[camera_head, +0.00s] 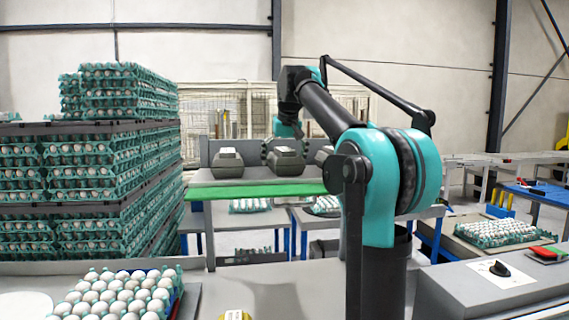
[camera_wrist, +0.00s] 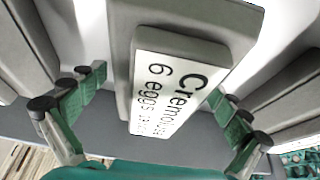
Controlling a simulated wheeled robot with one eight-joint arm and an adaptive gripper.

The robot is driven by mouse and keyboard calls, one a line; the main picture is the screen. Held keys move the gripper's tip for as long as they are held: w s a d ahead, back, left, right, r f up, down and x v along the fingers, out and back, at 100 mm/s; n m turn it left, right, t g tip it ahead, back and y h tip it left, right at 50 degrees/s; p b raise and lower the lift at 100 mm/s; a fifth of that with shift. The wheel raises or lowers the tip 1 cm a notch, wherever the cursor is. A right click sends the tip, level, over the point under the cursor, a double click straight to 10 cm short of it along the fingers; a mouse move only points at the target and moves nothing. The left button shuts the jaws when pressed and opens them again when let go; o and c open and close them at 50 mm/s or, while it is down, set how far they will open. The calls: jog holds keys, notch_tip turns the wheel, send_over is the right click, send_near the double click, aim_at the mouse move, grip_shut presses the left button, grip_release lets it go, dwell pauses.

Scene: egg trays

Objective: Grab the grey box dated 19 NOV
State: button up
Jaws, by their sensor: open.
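Several grey egg boxes stand on a grey shelf (camera_head: 255,181): a left box (camera_head: 228,168), a middle box (camera_head: 285,164) and a right box (camera_head: 323,160) partly hidden by my arm. My gripper (camera_head: 288,130) is over the middle box. In the wrist view my open gripper (camera_wrist: 160,105) has its two green-padded fingers on either side of a grey box (camera_wrist: 122,50). Its white label (camera_wrist: 170,92) reads "6 eggs" and a name like "Cremolvas". The smaller print is too small to read, so no date is legible. I cannot tell whether the fingers touch it.
Neighbouring grey boxes flank this one at the left (camera_wrist: 30,40) and right (camera_wrist: 290,100) in the wrist view. A green strip (camera_head: 258,190) runs along the shelf front. Tall stacks of egg trays (camera_head: 90,170) stand at the left. A tray of eggs (camera_head: 115,295) sits on the near counter.

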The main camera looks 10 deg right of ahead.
dwell(0.3)
jog(key=c, duration=1.4)
jog(key=shift+c, duration=0.2)
